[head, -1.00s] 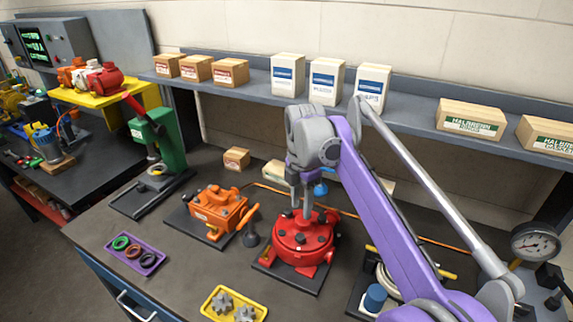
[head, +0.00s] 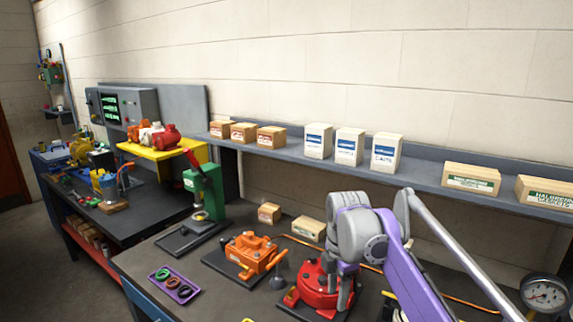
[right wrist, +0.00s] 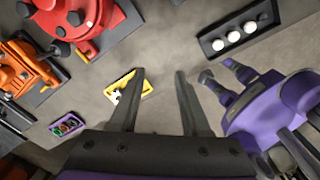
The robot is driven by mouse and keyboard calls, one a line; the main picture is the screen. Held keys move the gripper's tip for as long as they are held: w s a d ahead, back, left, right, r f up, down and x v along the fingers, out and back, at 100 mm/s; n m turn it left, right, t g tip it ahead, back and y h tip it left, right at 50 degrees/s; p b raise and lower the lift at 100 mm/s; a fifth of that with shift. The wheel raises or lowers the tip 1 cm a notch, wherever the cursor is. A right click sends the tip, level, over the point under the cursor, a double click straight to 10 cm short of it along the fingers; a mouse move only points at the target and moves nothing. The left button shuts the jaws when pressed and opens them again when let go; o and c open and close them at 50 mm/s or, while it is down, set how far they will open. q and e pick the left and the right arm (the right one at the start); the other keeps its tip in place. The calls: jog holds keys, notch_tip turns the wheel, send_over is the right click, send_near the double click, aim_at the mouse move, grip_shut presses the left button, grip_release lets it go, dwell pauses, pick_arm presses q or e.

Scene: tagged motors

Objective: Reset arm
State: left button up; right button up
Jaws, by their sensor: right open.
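My right gripper (head: 345,288) hangs from its purple and grey arm in the head view and overlaps the right side of a red round housing (head: 312,283). In the right wrist view its two dark fingers (right wrist: 159,72) are apart with nothing between them. There the red housing (right wrist: 85,25) lies off to the upper left, clear of the fingers. A yellow tray (right wrist: 143,92) lies on the bench below, near the left finger.
An orange unit (head: 250,255) and a purple tray of rings (head: 174,286) lie on the bench. A green press (head: 206,194) stands behind. A grey shelf (head: 415,180) bears several boxes. A gauge (head: 543,292) is at right. A dark tray with white balls (right wrist: 240,35) shows in the wrist view.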

pick_arm(q)
jog(key=shift+w, duration=0.45)
pick_arm(e)
jog(key=s+d+f+m+t, duration=0.2)
jog(key=s+d+f+m, duration=0.1)
jog(key=s+f+m, duration=0.5)
jog(key=s+d+f+m+t, duration=0.3)
jog(key=s+f+m, duration=0.5)
jog(key=s+m, duration=0.5)
jog(key=shift+s+d+f+m+t, duration=0.15)
jog(key=shift+s+f+m+t, duration=0.2)
jog(key=shift+s, duration=0.8)
